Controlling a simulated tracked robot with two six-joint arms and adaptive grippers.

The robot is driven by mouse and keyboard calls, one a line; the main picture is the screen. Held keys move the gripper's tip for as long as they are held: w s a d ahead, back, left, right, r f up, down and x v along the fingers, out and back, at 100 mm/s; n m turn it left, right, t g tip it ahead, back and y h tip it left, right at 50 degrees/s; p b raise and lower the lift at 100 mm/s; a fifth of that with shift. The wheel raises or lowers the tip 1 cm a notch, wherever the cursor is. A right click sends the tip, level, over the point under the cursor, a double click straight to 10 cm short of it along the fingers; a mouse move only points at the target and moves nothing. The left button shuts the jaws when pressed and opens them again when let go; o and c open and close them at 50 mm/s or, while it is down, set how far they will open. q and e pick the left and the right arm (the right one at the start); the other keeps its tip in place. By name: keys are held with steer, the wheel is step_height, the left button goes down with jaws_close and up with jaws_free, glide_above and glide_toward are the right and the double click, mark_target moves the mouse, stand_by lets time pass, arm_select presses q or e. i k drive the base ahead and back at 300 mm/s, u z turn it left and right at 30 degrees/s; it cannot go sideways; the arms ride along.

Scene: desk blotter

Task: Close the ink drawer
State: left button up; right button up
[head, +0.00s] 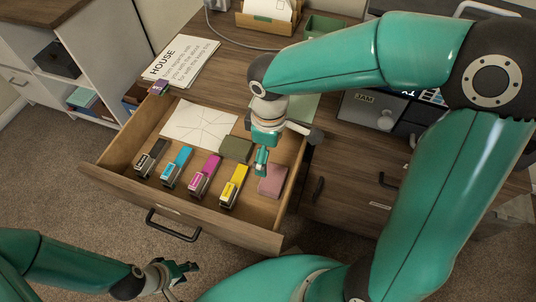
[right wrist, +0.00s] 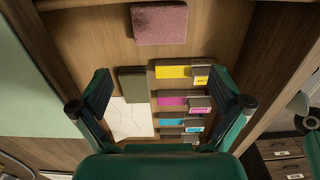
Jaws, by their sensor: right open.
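The ink drawer (head: 190,207) is pulled out of the wooden desk, with a dark handle (head: 173,225) on its front. Inside are black, cyan, magenta and yellow ink cartridges, a creased white paper (head: 199,124), a dark green block (head: 236,150) and a pink block (head: 272,180). My right gripper (head: 262,165) is over the drawer's right part, pointing down. In the right wrist view its open fingers (right wrist: 160,95) are apart with nothing held; the yellow cartridge (right wrist: 180,72) and pink block (right wrist: 160,24) show beyond. My left gripper (head: 178,272) is low in front of the drawer; its finger gap is unclear.
A printed sheet stack (head: 183,62) headed HOUSE lies on the desk top at the back left. A green tray (head: 323,27) stands at the back. Closed drawer fronts with handles (head: 318,188) are to the right. Carpet (head: 60,190) is clear at left.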

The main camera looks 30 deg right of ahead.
mark_target(253, 222)
steer(key=k, duration=1)
